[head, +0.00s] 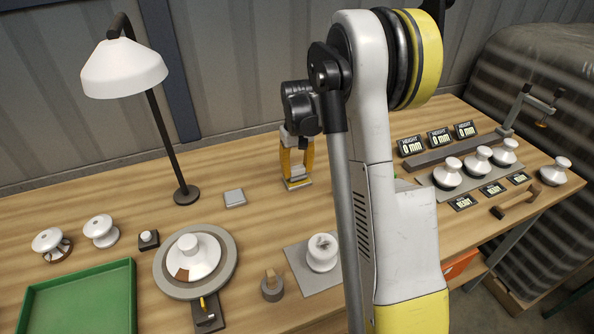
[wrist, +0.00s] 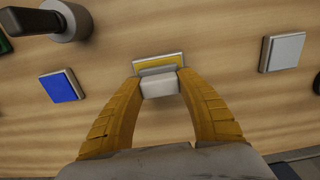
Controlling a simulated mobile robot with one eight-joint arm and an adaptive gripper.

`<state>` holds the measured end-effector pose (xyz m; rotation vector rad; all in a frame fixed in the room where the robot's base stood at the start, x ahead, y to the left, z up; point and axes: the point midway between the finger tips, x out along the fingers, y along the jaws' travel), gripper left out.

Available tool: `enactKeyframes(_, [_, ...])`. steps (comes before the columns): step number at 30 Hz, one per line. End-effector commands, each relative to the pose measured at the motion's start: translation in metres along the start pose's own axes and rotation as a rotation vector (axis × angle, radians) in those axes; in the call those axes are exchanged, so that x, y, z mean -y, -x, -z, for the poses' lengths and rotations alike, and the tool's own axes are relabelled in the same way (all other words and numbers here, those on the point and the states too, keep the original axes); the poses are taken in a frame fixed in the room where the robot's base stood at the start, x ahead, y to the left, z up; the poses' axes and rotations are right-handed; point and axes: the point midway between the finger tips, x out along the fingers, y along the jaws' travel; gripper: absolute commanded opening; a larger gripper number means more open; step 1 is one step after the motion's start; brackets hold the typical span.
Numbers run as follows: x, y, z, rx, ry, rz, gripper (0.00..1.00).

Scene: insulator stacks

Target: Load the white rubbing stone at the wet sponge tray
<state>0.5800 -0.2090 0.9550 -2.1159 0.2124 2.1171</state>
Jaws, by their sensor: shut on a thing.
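My gripper (wrist: 160,86) is shut on the white rubbing stone (wrist: 160,88), a small pale block held between the yellow fingertips. The wet sponge tray (wrist: 172,58), a thin pale-rimmed tray with a yellow pad, lies just beyond the stone in the wrist view, and the stone hides part of it. In the head view my gripper (head: 297,171) points down at the back of the bench, with the tray's yellow (head: 298,184) right at the fingertips. I cannot tell whether the stone touches the pad.
A blue pad (wrist: 62,87) and a light grey pad (wrist: 282,52) lie on either side in the wrist view. The lamp (head: 181,195), a turntable with an insulator (head: 190,258) and a green tray (head: 80,300) stand left. Insulators (head: 447,173) and height displays (head: 440,138) stand right.

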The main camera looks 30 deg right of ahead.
Motion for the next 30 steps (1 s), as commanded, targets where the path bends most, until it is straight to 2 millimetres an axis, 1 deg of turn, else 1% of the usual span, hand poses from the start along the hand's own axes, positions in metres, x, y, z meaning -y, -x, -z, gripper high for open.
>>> enactKeyframes(1, [0.000, 0.007, 0.000, 0.000, 0.000, 0.000, 0.15])
enactKeyframes(3, [0.000, 0.014, 0.000, 0.000, 0.000, 0.000, 0.15])
enactKeyframes(18, [0.000, 0.058, 0.000, -0.001, 0.000, 0.000, 0.15])
enactKeyframes(22, [0.000, 0.062, 0.000, -0.001, 0.000, 0.000, 0.15])
enactKeyframes(30, [0.000, 0.061, 0.000, -0.001, 0.000, 0.000, 0.15])
